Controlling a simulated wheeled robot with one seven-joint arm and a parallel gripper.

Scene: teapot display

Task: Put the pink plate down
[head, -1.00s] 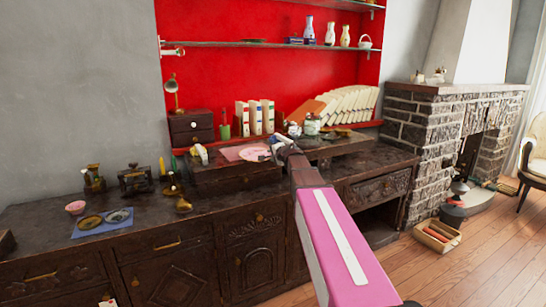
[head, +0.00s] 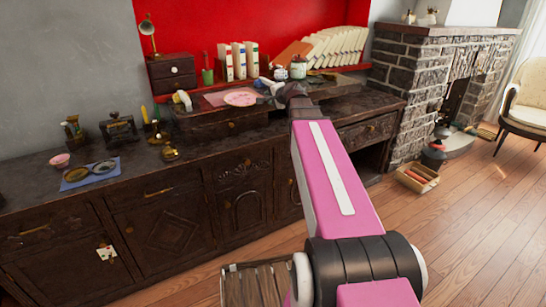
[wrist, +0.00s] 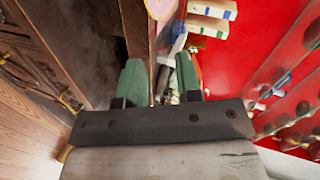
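The pink plate (head: 240,97) rests on the raised dark shelf of the sideboard, partly over a pink mat (head: 214,99). My gripper (head: 266,85) is just to the right of the plate, with a small gap showing between them. In the wrist view my gripper's two green fingers (wrist: 160,65) stand apart with nothing gripped between them. The rim of what looks like the pink plate (wrist: 160,7) shows at the top edge there, beyond the fingertips and cut off by the frame.
A white-and-yellow object (head: 183,99) stands left of the plate. Teapots or jars (head: 297,69) and books (head: 238,62) stand behind. A blue mat (head: 90,174) with two round dishes and a pink bowl (head: 60,160) are on the lower top.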

